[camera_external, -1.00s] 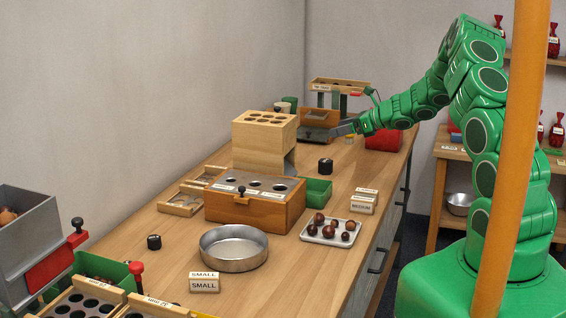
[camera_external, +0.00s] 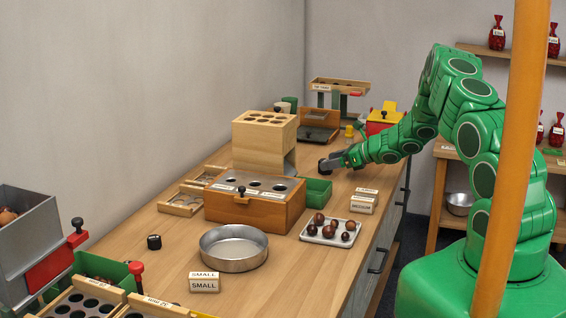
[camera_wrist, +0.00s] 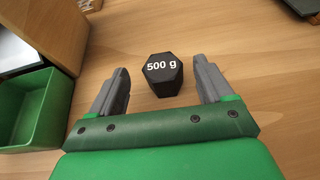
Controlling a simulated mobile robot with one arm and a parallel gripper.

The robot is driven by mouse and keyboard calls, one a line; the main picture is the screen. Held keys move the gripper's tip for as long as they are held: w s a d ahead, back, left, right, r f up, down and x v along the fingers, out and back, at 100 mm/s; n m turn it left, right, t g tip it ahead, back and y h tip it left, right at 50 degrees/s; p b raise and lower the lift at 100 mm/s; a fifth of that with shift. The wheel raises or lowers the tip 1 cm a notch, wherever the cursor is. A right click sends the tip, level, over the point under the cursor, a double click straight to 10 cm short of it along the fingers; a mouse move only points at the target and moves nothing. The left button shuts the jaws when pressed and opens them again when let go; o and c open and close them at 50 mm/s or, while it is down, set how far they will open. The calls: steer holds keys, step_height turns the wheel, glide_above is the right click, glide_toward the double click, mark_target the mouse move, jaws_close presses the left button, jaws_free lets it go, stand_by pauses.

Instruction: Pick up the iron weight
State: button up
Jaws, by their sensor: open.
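The iron weight is a small black hexagonal block marked "500 g" (camera_wrist: 162,78). In the wrist view it stands on the wooden table between the open fingers of my gripper (camera_wrist: 162,92), near the fingertips, with a gap on each side. In the external view my gripper (camera_external: 329,164) is low over the table behind the green bin, and the weight (camera_external: 324,166) is partly hidden at its fingertips.
A green bin (camera_wrist: 38,112) and a wooden block stand left of my gripper in the wrist view. The external view shows a wooden sorting box (camera_external: 225,207), a tray of chestnuts (camera_external: 312,236), a round metal pan (camera_external: 214,262) and another black weight (camera_external: 154,242). Table right of the weight is clear.

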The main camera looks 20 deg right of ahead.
mark_target(323, 160)
steer(key=shift+x, duration=2.35)
steer(key=shift+d, duration=0.15)
steer(key=shift+c, duration=0.3)
steer(key=c, duration=1.4)
steer(key=shift+r, duration=0.35)
step_height(323, 160, up, 3)
steer(key=shift+s+f, duration=0.1)
steer(key=s+r, duration=0.3)
steer(key=s, duration=0.1)
steer(key=s+r, duration=0.3)
steer(key=s, duration=0.2)
steer(key=s+a+r, duration=0.1)
steer(key=s+r, duration=0.2)
steer(key=s, duration=0.1)
steer(key=shift+s+r, duration=0.2)
steer(key=shift+s, duration=0.15)
